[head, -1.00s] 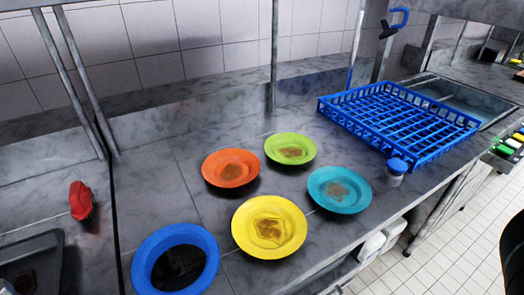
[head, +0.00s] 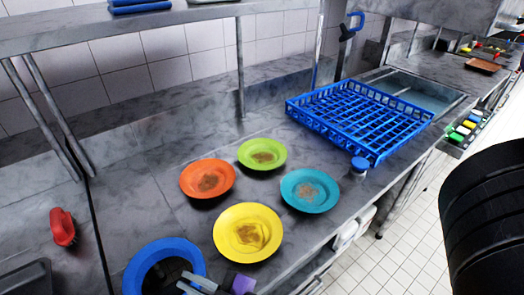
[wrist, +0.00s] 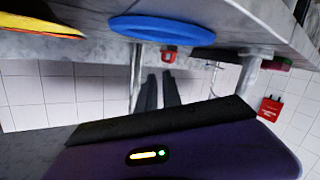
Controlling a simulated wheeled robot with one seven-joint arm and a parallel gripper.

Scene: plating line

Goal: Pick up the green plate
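The green plate (head: 262,155) lies face up on the metal counter in the head view, with a brown stain in its middle. It sits behind the yellow plate (head: 247,232), between the orange plate (head: 208,179) and the teal plate (head: 309,190). My gripper (head: 192,287) is at the bottom edge of the head view, in front of the blue ring, well apart from the green plate. Its two fingers show in the wrist view (wrist: 160,88) with a gap between them and nothing held. The green plate cannot be made out in the wrist view.
A red object (head: 62,227) is at far left. A shelf (head: 150,18) overhangs the back.

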